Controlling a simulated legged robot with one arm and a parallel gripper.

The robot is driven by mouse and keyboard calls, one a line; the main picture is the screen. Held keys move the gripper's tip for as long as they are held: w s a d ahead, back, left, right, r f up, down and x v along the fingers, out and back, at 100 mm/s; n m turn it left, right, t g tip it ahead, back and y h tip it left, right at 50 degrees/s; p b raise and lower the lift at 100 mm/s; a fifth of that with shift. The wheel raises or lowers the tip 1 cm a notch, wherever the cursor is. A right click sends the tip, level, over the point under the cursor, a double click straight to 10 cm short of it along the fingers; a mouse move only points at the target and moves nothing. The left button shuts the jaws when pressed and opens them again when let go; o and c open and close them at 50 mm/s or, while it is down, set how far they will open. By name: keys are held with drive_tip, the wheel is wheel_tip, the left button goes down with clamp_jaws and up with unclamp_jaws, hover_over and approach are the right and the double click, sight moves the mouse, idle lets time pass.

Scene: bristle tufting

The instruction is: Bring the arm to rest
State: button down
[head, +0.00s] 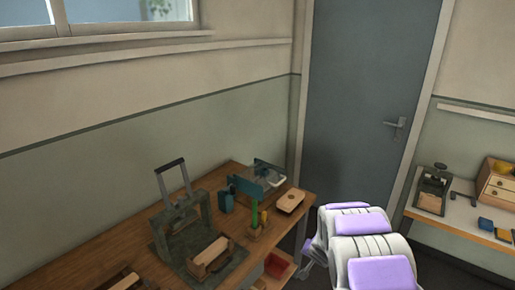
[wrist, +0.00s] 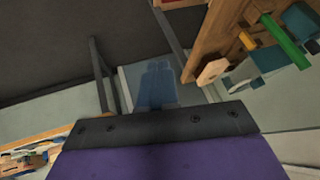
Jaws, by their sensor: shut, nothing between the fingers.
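My arm (head: 370,245), white with purple panels, stands in the lower right of the head view, to the right of the workbench. Its end is not clearly seen there. In the wrist view my gripper (wrist: 157,80) shows as bluish fingers beyond a dark plate. The fingers are together with nothing between them. They point towards the floor and door area, apart from the bench, whose edge is at the upper right of that view.
The wooden workbench (head: 140,233) holds a dark press (head: 185,225), a blue-sided fixture (head: 262,180), a wooden block (head: 290,200) and upright green and yellow tools. A red bin (head: 277,265) sits below its edge. A side table (head: 465,230) stands right. A grey door (head: 365,100) is behind.

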drive_tip(key=s+d+r+n+g+h, duration=0.1)
drive_tip(key=s+d+r+g+h, duration=0.3)
drive_tip(key=s+r, duration=1.2)
drive_tip(key=s+a+r+n+g+y, duration=0.1)
drive_tip(key=s+a, duration=0.2)
drive_tip(key=s, duration=0.8)
drive_tip(key=s+a+r+n+g+y, duration=0.2)
drive_tip(key=s+a, duration=0.1)
drive_tip(key=s, duration=0.7)
drive_tip(key=s+a+r+n+g+y, duration=0.1)
drive_tip(key=s+a+r+n, duration=0.1)
drive_tip(key=s, duration=0.9)
drive_tip(key=shift+s+a+g, duration=0.35)
drive_tip(key=shift+a+g, duration=0.05)
drive_tip(key=shift+a, duration=0.25)
drive_tip(key=shift+a, duration=0.1)
